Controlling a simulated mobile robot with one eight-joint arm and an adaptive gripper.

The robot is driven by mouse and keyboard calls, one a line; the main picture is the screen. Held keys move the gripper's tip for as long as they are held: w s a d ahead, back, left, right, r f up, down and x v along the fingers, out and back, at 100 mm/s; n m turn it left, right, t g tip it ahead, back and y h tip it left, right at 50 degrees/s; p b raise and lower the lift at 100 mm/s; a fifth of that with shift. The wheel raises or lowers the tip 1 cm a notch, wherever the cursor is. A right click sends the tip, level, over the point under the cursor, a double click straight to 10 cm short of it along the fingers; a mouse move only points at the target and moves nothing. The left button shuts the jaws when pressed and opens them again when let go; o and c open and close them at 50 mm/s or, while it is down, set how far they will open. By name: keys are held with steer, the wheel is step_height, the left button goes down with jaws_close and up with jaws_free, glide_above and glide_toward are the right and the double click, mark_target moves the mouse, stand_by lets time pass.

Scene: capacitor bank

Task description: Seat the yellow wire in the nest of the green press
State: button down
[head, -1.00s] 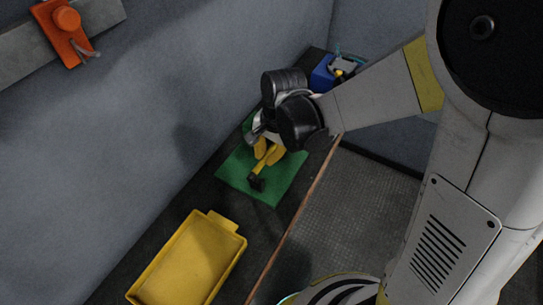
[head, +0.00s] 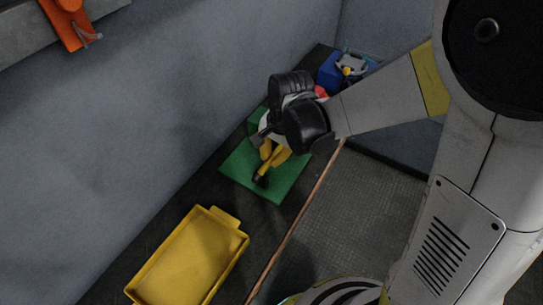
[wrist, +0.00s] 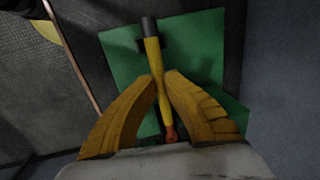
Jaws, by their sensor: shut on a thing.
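The yellow wire (wrist: 153,58) is a straight yellow rod with a dark grey tip at its far end and an orange-red tip near my palm. My gripper (wrist: 163,82) has its yellow fingers shut on the wire's middle. The green press (wrist: 200,45) shows as a flat green plate under the wire. In the head view, my gripper (head: 270,158) is over the green plate (head: 288,187), with the wire's dark tip (head: 260,181) pointing toward the front. A small dark part lies beside that tip in the wrist view. I cannot tell whether the tip touches it. The nest is not clear.
A yellow tray (head: 152,270) stands on the dark bench in front of the plate. A blue box (head: 328,70) with small parts is at the bench's back end. The grey wall (head: 150,130) runs along the left. An orange fixture (head: 66,22) is mounted on it.

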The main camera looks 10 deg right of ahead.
steer(key=c, duration=1.5)
jaws_free()
steer(key=shift+c, duration=0.2)
step_height(320, 180, up, 11)
steer(key=s+d, duration=0.1)
steer(key=d, duration=0.1)
steer(key=s+d+f+n+t+h+b, duration=0.1)
steer(key=s+d+n+t+b, duration=0.5)
steer(key=s+d, duration=0.3)
steer(key=shift+s+d+f+n+h, duration=0.35)
steer(key=shift+d+n, duration=0.45)
steer(key=shift+d, duration=0.45)
